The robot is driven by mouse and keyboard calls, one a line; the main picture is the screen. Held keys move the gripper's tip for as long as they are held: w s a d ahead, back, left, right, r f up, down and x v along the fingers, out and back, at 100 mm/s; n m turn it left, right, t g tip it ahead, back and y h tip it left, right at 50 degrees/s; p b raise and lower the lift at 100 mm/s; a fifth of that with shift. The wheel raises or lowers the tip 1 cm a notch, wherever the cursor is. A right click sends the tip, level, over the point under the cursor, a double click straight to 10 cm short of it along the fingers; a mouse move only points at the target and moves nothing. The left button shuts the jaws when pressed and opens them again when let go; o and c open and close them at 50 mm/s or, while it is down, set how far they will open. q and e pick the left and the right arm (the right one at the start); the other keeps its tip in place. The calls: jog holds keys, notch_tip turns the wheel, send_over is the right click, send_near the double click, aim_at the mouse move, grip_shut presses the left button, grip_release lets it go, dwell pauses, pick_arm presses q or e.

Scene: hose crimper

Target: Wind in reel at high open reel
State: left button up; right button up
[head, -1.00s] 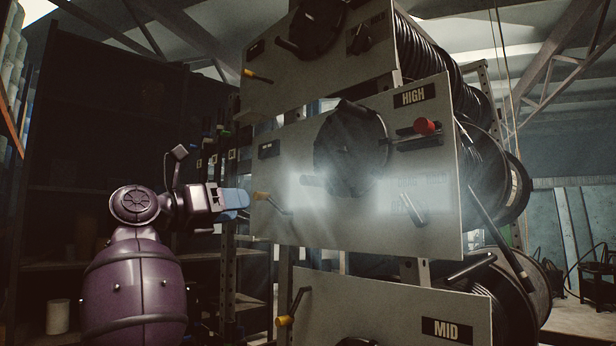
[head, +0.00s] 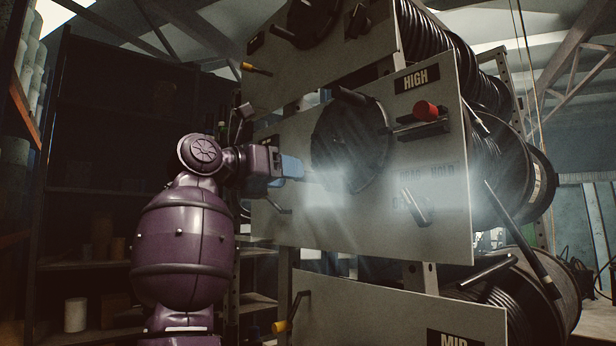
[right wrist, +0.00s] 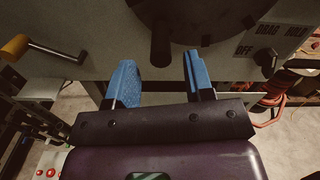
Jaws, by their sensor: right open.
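The grey HIGH panel (head: 300,235) carries a dark round disc (head: 350,140) and, at its upper right, a lever with a red knob (head: 426,111). A selector (head: 417,207) marked DRAG and HOLD sits lower right; it also shows in the right wrist view (right wrist: 265,60). My right gripper (head: 297,167) is open and empty, its blue fingertips just left of the disc. In the right wrist view, a dark peg (right wrist: 160,47) on the disc (right wrist: 205,15) stands ahead, between the lines of the open fingers (right wrist: 160,80). My left gripper is out of view.
A yellow-handled crank (right wrist: 28,48) sticks out left of the fingers. The MID panel (head: 380,315) is below, with its own yellow-ended crank (head: 282,326). Black hose reels (head: 500,160) fill the rack behind the panels. Dark shelves (head: 90,260) stand at left.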

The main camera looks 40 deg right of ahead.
aim_at(307, 176)
jog(key=shift+w+d, duration=0.2)
jog(key=shift+d, duration=2.65)
grip_shut()
